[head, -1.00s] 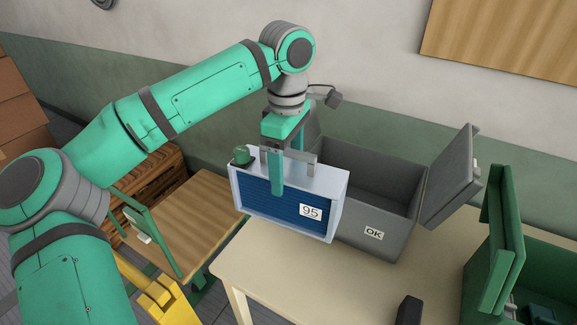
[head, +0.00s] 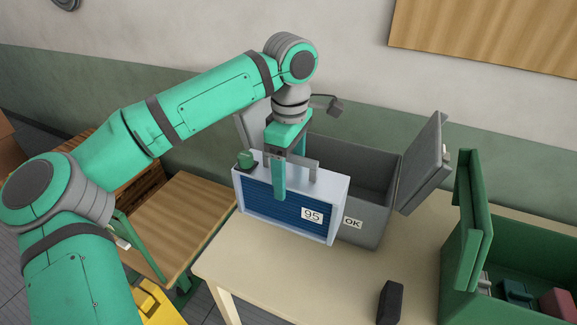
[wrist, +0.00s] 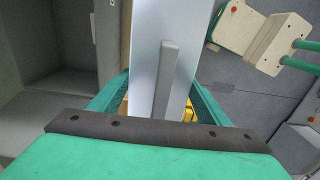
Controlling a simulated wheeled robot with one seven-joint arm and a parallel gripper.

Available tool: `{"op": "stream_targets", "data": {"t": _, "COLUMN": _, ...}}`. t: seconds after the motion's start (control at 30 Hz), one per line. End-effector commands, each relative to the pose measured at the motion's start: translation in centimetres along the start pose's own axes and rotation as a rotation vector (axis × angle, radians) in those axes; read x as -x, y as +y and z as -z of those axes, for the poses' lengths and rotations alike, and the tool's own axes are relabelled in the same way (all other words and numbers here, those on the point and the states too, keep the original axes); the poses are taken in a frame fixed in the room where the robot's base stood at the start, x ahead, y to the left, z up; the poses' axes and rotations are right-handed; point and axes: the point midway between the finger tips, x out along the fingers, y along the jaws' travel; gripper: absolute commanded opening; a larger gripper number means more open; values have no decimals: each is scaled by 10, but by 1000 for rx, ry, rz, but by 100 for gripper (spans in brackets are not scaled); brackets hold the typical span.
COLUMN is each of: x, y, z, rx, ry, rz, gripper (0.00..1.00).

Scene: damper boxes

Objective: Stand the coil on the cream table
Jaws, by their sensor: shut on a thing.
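The coil (head: 270,199) is a pale box-shaped frame with a blue finned front, a "95" label and a grey handle bar on top. My gripper (head: 278,178) is shut on the coil from above, one finger showing in front of its face. In the wrist view the coil's pale top (wrist: 160,60) runs between the fingers of my gripper (wrist: 155,92). The coil is upright over the left part of the cream table (head: 270,270). I cannot tell whether its underside touches the tabletop.
A grey open box (head: 375,228) marked "OK" stands right behind the coil, its lid tilted to the right. A green open box (head: 470,275) with parts inside is at the right. A wooden-topped cart (head: 175,215) stands left.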

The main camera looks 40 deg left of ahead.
Motion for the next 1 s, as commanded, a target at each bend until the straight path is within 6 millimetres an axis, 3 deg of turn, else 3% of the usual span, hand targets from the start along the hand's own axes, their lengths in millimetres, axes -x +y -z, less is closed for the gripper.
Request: {"op": "stream_targets", "data": {"t": 1.0, "x": -77, "y": 0, "z": 0, "rx": 0, "ry": 0, "rz": -3, "gripper": 30}}
